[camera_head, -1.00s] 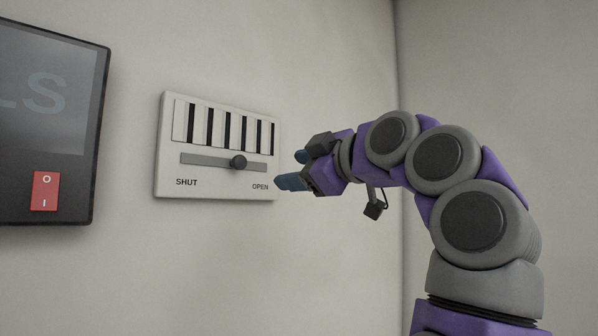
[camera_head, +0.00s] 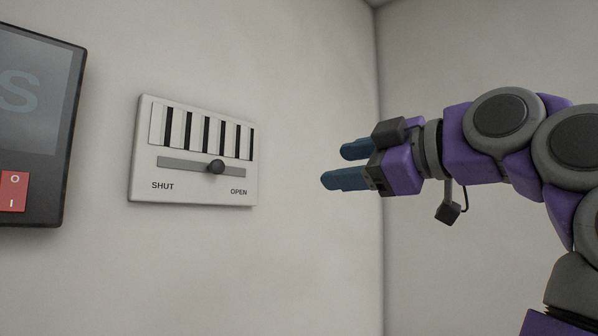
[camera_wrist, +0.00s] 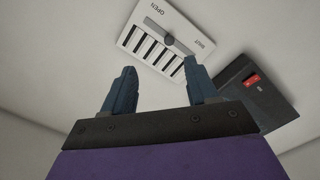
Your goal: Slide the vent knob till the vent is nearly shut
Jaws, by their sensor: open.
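The vent panel (camera_head: 194,193) is a white plate on the wall, with a row of dark slots over a grey slider track (camera_head: 180,163). The round dark vent knob (camera_head: 215,167) sits on the track, right of its middle, between the SHUT label on the left and the OPEN label on the right. Several dark slots show as open gaps. My gripper (camera_head: 343,166) is open and empty, to the right of the panel and clear of the knob. In the wrist view the panel (camera_wrist: 140,38) and knob (camera_wrist: 169,39) lie beyond my two blue fingers (camera_wrist: 157,85).
A dark screen unit (camera_head: 50,140) with a red rocker switch (camera_head: 13,191) hangs on the wall left of the panel. It also shows at the right in the wrist view (camera_wrist: 268,110). The wall between the panel and my gripper is bare. A room corner lies behind my gripper.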

